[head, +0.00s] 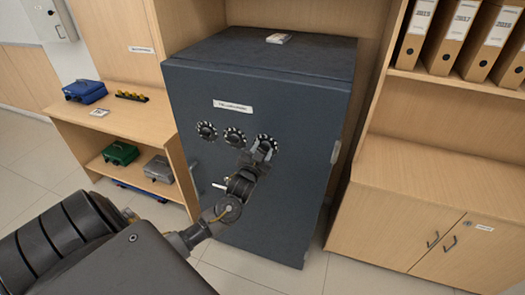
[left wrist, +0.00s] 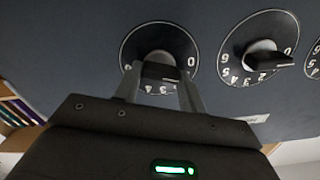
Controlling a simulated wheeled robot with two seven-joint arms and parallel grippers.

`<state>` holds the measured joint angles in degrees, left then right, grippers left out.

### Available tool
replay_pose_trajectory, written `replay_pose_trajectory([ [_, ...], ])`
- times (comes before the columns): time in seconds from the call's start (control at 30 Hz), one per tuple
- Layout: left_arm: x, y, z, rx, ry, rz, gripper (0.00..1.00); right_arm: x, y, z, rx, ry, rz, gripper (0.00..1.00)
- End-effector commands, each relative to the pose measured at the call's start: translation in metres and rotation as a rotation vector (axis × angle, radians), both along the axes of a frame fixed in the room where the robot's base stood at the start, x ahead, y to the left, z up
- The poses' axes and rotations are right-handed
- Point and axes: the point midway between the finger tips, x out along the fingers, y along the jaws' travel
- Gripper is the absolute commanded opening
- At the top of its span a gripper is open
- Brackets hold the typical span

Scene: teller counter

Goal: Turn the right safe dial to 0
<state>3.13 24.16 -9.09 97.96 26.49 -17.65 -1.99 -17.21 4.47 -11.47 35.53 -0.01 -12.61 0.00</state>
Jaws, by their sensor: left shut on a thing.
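The dark grey safe (head: 300,205) has a row of three dials on its door. The right safe dial (head: 267,140) is partly covered by my left gripper (head: 262,150). In the left wrist view, which looks turned over, the gripper (left wrist: 158,76) has one finger on each side of that dial's knob (left wrist: 158,58) and is shut on it. A 0 shows at the right of this dial's ring, and a 3 and 4 show below the knob. The pointer's exact reading is hidden. My right gripper is not in view.
The middle dial (head: 235,137) and left dial (head: 206,131) sit close beside. A small handle (head: 219,186) is lower on the door. A wooden shelf (head: 150,122) with cash boxes stands left, and a cabinet (head: 410,205) with binders above stands right. Open floor lies in front.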

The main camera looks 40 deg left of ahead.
Motion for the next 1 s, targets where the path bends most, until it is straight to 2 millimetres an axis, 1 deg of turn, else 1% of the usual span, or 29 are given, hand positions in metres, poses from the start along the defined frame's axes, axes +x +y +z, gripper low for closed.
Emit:
replay_pose_trajectory([
  [0.3,-0.0004,-0.0001,-0.001,-0.206,-0.069,0.0,0.17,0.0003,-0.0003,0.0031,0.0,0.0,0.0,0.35],
  [0.5,-0.0004,0.0004,-0.001,-0.296,-0.102,-0.001,0.17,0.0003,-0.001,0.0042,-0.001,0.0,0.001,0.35],
  [0.7,-0.0004,0.0006,-0.0011,-0.342,-0.118,-0.001,0.17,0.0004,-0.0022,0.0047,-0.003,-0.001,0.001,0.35],
  [1.0,-0.0004,0.0006,-0.0011,-0.355,-0.122,-0.002,0.17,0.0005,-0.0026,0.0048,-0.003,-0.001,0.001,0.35],
])
